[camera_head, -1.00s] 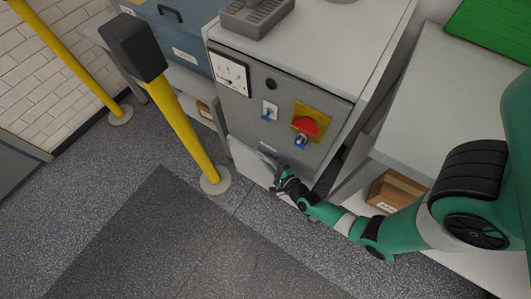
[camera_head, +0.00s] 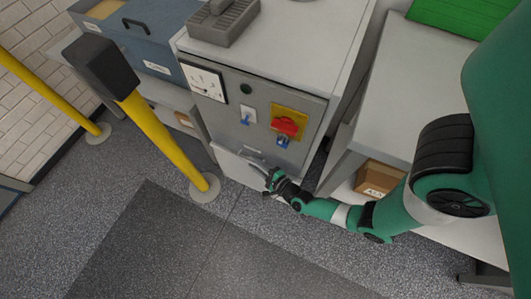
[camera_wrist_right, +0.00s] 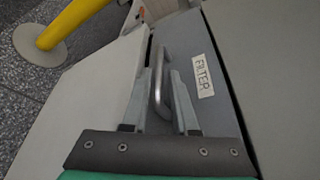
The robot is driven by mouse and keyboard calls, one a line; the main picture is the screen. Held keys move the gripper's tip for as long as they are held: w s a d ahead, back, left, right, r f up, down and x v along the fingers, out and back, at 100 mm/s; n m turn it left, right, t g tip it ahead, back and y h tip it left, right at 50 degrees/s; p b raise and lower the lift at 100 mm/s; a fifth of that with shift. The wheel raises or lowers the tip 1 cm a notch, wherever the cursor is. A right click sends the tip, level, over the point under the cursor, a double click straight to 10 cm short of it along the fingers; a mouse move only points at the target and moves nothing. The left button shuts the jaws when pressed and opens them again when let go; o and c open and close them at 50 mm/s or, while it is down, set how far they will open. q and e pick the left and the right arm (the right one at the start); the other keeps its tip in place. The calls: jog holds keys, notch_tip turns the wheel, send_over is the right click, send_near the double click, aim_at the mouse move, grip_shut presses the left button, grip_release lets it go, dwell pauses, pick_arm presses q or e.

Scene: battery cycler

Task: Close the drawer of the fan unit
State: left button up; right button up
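The fan unit (camera_head: 228,125) is a grey cabinet with a dial, a blue-handled switch and a red knob on a yellow plate. Low on it, a grey front labelled FILTER (camera_wrist_right: 202,76) carries a curved metal handle (camera_wrist_right: 162,80). My right gripper (camera_wrist_right: 160,92) is at this front, its two fingers apart on either side of the handle, with gaps visible. It shows low in the head view (camera_head: 262,166), partly covering the front. How far the drawer stands out, I cannot tell. My left gripper is not in view.
A yellow post (camera_head: 165,135) with a black head stands left of the unit. A grey bench (camera_head: 395,115) with a cardboard box (camera_head: 377,179) below is on the right. A blue case (camera_head: 135,40) lies at the back left. The floor in front is clear.

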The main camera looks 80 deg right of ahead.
jog(key=p+v, duration=0.4)
jog(key=v, duration=0.6)
jog(key=shift+w+d, duration=0.1)
